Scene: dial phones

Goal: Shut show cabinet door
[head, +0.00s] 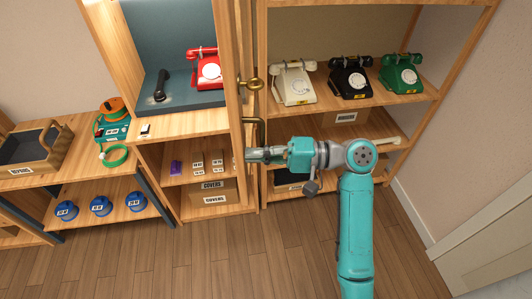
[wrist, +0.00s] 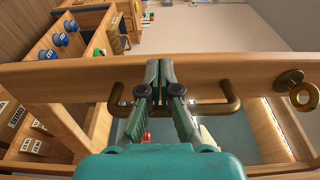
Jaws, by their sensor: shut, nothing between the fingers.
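The show cabinet (head: 182,125) stands open in the head view, with a red dial phone (head: 208,70) and a black handset (head: 161,86) inside. Its wood-framed door (head: 247,40) is swung out and seen nearly edge-on at the cabinet's right side. The door carries a dark bar handle (head: 261,132) and a brass key (head: 252,84). My gripper (head: 252,155) is shut and empty, at the door by the lower end of the handle. In the wrist view my fingertips (wrist: 160,72) overlap the door frame (wrist: 225,66) and the middle of the handle (wrist: 122,94); contact is unclear.
Shelves on the right hold cream (head: 294,85), black (head: 350,80) and green (head: 400,75) phones. A lower left bench (head: 75,160) holds a wooden tray (head: 32,148) and an orange-teal device (head: 112,120). The wooden floor (head: 200,260) in front is clear.

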